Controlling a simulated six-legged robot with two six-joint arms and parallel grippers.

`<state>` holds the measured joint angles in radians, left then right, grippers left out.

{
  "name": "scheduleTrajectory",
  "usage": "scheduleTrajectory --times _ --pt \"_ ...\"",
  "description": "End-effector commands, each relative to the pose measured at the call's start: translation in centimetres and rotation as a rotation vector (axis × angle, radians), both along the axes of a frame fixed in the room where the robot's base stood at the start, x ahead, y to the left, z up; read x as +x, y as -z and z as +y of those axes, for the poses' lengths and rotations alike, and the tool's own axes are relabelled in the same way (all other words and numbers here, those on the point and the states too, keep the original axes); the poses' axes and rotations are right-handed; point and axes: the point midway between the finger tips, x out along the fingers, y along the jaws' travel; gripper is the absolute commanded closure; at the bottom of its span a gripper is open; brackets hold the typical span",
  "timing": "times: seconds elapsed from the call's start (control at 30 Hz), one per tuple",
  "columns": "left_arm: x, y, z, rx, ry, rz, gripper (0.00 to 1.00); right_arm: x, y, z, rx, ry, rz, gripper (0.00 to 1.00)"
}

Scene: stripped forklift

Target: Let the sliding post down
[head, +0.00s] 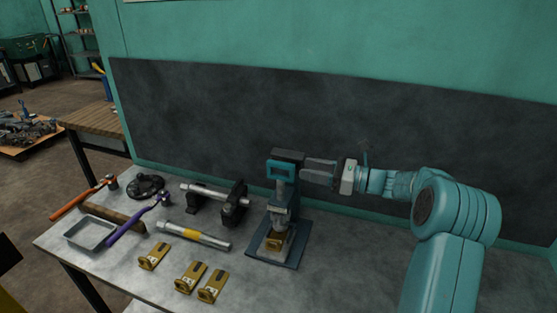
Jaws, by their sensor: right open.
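A small press (262,251) stands on the bench, with a dark blue base plate and a dark upper head with a teal frame. Its upright grey sliding post (281,196) runs down from the head. A brass bracket (274,241) sits on the base below the post. My right gripper (306,171) comes in from the right and is open, its fingers pointing left beside the press head. I cannot tell whether the fingers touch the head or stand just behind it. My left gripper is not in view.
Several brass brackets (153,256) lie at the bench front. A dark wall panel (220,115) stands behind. The bench's right front is clear.

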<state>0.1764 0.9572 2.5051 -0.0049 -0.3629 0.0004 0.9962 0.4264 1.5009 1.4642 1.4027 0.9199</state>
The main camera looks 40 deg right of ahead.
Motion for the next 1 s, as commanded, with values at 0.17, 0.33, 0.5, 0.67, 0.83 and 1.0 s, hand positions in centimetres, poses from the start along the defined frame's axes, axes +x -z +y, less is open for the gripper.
scheduleTrajectory --times 0.17,0.33,0.5,0.67,0.83,1.0 --pt "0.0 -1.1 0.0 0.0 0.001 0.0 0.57 4.0 -0.2 2.0 0.0 -0.005 -0.001 0.57" --pt "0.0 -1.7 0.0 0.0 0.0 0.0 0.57 6.8 -0.1 3.3 0.0 -0.003 0.0 0.57" --pt "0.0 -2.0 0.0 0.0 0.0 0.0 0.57 8.2 0.0 4.0 0.0 -0.002 0.001 0.57" --pt "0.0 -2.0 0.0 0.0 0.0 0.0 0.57 8.6 0.0 4.1 -0.001 0.0 0.0 0.57" --pt "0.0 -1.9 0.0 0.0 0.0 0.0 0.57 8.5 0.1 4.1 -0.001 0.0 0.0 0.64" --pt "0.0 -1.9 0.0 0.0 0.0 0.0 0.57 8.5 0.1 4.1 0.0 -0.001 0.001 1.0"
